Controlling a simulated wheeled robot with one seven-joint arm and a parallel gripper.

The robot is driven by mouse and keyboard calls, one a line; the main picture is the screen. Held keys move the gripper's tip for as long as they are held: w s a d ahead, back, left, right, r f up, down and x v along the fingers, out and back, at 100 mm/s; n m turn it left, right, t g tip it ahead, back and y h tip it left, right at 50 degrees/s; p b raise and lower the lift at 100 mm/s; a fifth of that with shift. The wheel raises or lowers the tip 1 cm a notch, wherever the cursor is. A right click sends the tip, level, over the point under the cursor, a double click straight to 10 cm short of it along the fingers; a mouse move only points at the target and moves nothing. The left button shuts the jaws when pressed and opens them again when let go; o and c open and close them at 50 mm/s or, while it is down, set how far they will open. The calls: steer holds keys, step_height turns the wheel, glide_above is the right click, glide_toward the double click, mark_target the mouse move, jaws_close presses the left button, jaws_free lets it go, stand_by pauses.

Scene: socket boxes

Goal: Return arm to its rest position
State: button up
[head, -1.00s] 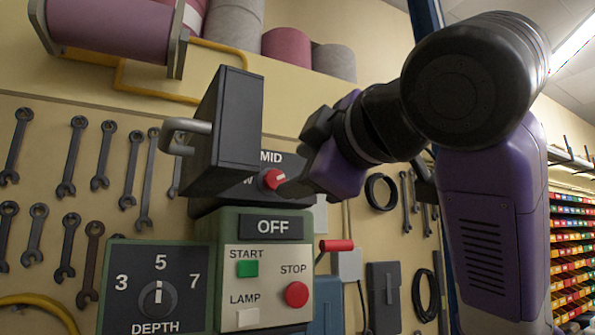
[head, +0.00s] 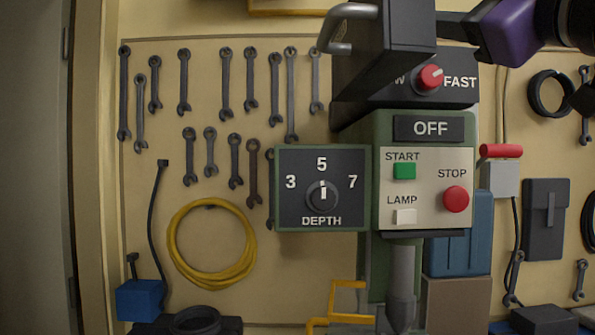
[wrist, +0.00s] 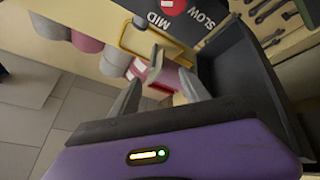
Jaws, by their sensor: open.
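My gripper (head: 478,28) is at the top right in the head view, a purple body with dark fingers pointing left. It is close to the red speed knob (head: 430,77) and the dark box (head: 392,45) with a grey handle. I cannot tell whether it touches the box. The knob (wrist: 175,5) shows at the top edge there, near the words MID and SLOW, apart from the fingers. The dark box (wrist: 240,75) lies to the right of the fingers.
The green machine has a DEPTH dial (head: 322,196), a green START button (head: 404,171) and a red STOP button (head: 455,199). A red-handled switch (head: 500,151) is on the right. Wrenches and a yellow cable coil (head: 211,244) hang on the wall board at left.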

steer(key=w+d+f+m+t+h, duration=0.15)
steer(key=f+m, duration=0.25)
steer(key=f, duration=0.5)
steer(key=d+f+m+t+h, duration=0.1)
steer(key=d+f+m+h, duration=0.15)
steer(key=f, duration=0.65)
steer(key=w+d+f+m+t+h, duration=0.1)
steer(key=d+f+m, duration=0.3)
steer(key=f, duration=0.5)
steer(key=s+f+m+g+h, duration=0.2)
steer(key=s+f+m+h, duration=0.15)
steer(key=f, duration=0.85)
steer(key=s+a+f+g+y, duration=0.1)
steer(key=s+a+f+g, duration=0.2)
steer(key=s+f, duration=1.3)
steer(key=s+a+f+n+g+y, duration=0.1)
steer(key=s+a+f+g, duration=0.2)
steer(key=s+f, duration=1.3)
steer(key=s+g, duration=0.1)
steer(key=g, duration=0.2)
steer(key=shift+s+f+y, duration=0.15)
steer(key=shift+s+y, duration=0.05)
steer(key=shift+y, duration=0.15)
steer(key=shift+g, duration=0.25)
